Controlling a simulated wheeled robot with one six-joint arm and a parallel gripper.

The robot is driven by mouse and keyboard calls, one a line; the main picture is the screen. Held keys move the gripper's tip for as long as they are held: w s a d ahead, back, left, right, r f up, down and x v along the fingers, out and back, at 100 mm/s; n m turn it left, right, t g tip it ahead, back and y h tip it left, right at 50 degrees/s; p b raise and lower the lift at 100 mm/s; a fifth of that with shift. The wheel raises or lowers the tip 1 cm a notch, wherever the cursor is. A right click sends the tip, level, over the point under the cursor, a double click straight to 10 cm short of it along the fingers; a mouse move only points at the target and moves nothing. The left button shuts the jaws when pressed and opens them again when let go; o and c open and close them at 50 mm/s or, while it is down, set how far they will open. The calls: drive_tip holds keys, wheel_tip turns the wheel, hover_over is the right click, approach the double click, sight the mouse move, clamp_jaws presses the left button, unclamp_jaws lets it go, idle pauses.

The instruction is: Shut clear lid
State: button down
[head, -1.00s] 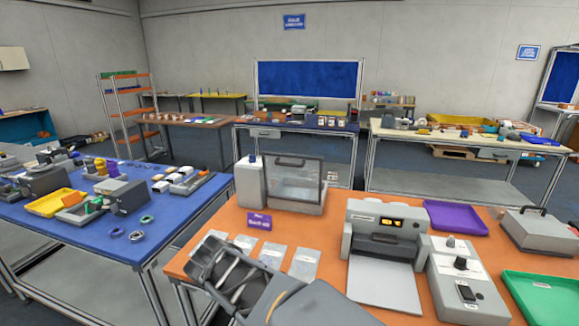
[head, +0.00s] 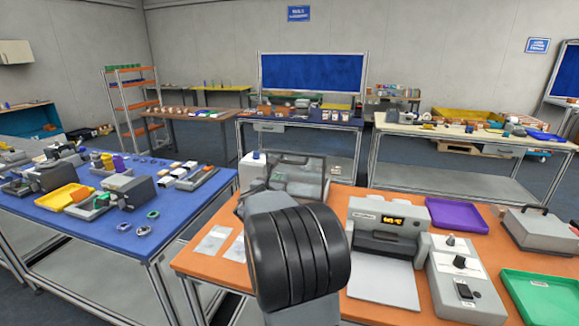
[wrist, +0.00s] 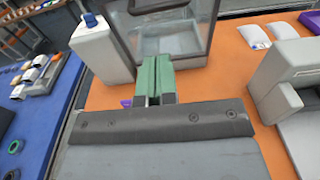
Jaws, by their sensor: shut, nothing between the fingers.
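The clear lid (head: 297,172), a see-through panel with a dark frame and handle, stands raised over its grey box in the head view. The lid's frame and handle also show at the top of the wrist view (wrist: 158,8). The box's pale interior (wrist: 172,45) shows below it. A white-grey unit with a blue cap (wrist: 95,45) stands at its left. My gripper (wrist: 157,62) has green fingers, shut and empty, in front of the box in the wrist view. I cannot tell whether they touch it. In the head view my arm hides the gripper and the box's lower part.
A grey machine with a lit display (head: 388,240) stands to the right on the orange table (head: 340,196). A purple tray (head: 456,216) lies behind it. Flat clear bags (head: 213,240) lie at the front left. A blue table (head: 110,228) stands farther left.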

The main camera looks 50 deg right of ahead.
sight(292, 163)
drive_tip(key=p+x, duration=0.4)
drive_tip(key=x, duration=0.9)
drive_tip(key=shift+d+f, duration=0.1)
drive_tip(key=shift+w, duration=0.1)
